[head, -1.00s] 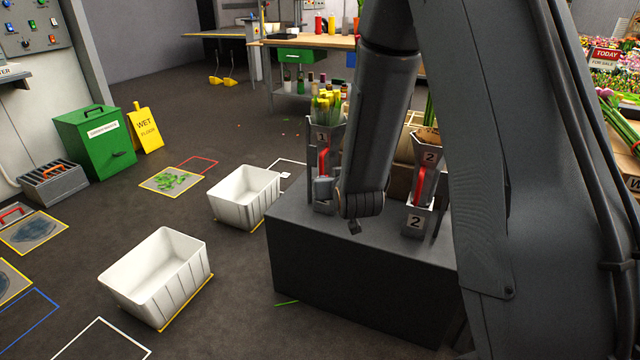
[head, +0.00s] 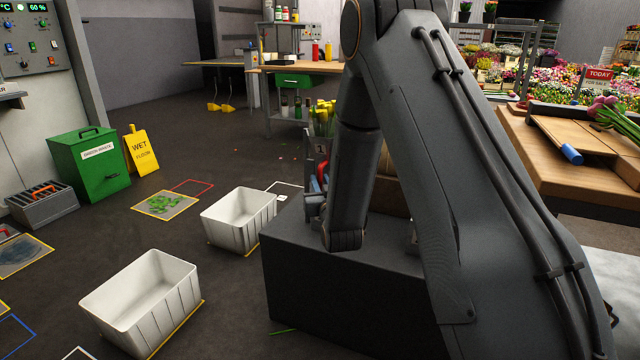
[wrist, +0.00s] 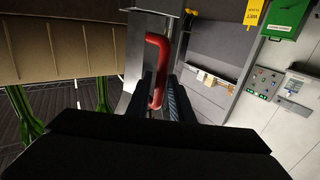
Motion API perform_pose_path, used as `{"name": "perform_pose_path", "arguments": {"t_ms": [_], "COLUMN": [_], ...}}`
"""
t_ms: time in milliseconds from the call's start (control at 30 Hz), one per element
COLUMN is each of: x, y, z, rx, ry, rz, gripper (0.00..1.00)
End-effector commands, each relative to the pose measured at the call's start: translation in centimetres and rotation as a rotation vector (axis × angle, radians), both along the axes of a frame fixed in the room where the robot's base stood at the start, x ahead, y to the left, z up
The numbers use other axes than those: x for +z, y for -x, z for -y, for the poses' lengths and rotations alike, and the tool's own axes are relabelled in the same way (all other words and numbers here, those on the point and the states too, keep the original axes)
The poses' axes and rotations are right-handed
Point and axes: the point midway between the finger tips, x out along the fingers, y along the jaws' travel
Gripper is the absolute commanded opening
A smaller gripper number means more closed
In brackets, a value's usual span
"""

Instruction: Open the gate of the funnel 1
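Funnel 1 (head: 321,149) stands on the dark block, with yellow tulips in its top; my arm hides much of it in the head view. Its red gate handle (head: 323,170) shows beside my arm. In the wrist view the red handle (wrist: 156,60) stands large in front of my gripper (wrist: 163,92). The two fingers are apart, and the lower part of the handle shows between them, nearer the left finger. I cannot tell whether they touch it. Funnel 2 is almost wholly hidden behind my arm in the head view.
The dark block (head: 330,300) bears the funnels. Two white crates (head: 150,300) (head: 235,222) stand on the floor to its left. A green bin (head: 90,170) and yellow wet-floor sign (head: 141,150) stand farther left. A wooden table (head: 540,150) is at right.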

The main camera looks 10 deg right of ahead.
Motion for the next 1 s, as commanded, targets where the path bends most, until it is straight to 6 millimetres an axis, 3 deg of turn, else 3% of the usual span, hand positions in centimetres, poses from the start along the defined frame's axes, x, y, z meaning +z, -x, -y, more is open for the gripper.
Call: {"name": "perform_pose_path", "arguments": {"t_ms": [367, 500, 833, 1000], "x": [0.0, 0.0, 0.0, 0.1], "y": [-0.8, -0.8, -0.8, -0.7], "z": [0.0, 0.0, 0.3, 1.4], "rx": [0.000, 0.000, -0.011, -0.072], "ry": [0.000, 0.000, 0.000, -0.001], "rz": [-0.001, -0.001, 0.000, 0.000], "gripper": [0.20, 0.00, 0.00, 0.00]}}
